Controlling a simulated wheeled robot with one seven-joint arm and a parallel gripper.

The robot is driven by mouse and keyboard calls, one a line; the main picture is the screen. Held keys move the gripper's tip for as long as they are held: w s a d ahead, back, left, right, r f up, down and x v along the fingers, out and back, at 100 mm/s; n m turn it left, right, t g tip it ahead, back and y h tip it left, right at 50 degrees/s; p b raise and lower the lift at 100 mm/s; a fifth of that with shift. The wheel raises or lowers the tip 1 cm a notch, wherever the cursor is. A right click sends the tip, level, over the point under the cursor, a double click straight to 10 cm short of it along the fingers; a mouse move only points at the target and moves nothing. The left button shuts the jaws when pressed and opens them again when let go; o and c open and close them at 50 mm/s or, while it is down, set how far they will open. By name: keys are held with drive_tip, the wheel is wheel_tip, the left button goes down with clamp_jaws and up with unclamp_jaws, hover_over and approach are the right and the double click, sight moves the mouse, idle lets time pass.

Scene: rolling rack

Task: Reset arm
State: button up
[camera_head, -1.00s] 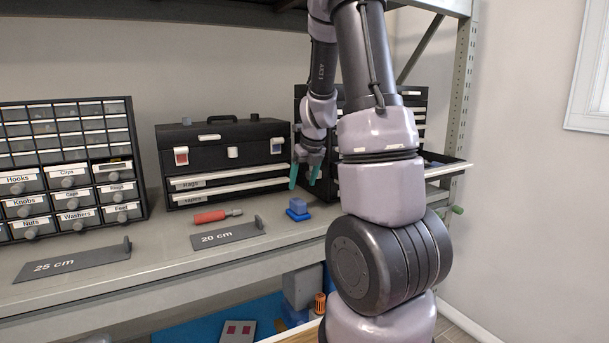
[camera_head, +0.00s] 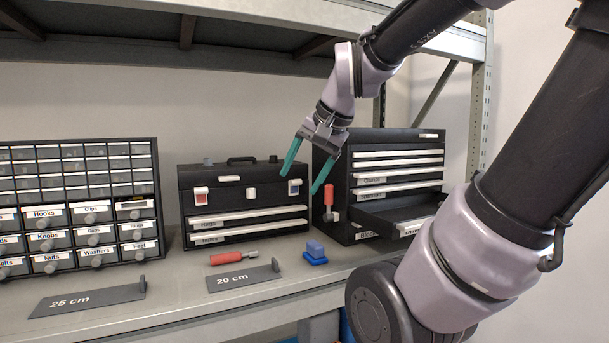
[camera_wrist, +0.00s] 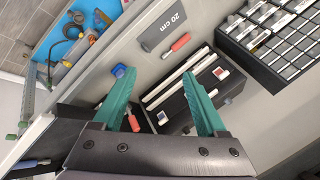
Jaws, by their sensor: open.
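My gripper (camera_head: 306,172) has two teal fingers spread apart with nothing between them. In the head view it hangs in the air in front of the black toolbox (camera_head: 243,203) and the black drawer cabinet (camera_head: 372,155), above the shelf. In the wrist view the open fingers of my gripper (camera_wrist: 166,105) frame part of the toolbox (camera_wrist: 190,90) below. My arm runs from the lower right of the head view up and over to the gripper.
The shelf (camera_head: 180,310) carries a small-parts drawer unit (camera_head: 80,190), a red-handled screwdriver (camera_head: 232,257), a blue block (camera_head: 315,252), and 20 cm (camera_head: 245,277) and 25 cm (camera_head: 88,299) plates. One cabinet drawer (camera_head: 400,215) is pulled out. An upper shelf (camera_head: 250,20) lies overhead.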

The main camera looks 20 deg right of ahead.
drive_tip(key=s+n, duration=0.1)
drive_tip(key=n, duration=0.1)
drive_tip(key=s+a+n, duration=0.1)
drive_tip(key=s+n, duration=0.1)
drive_tip(key=shift+s+r, duration=0.1)
drive_tip(key=shift+r, duration=0.1)
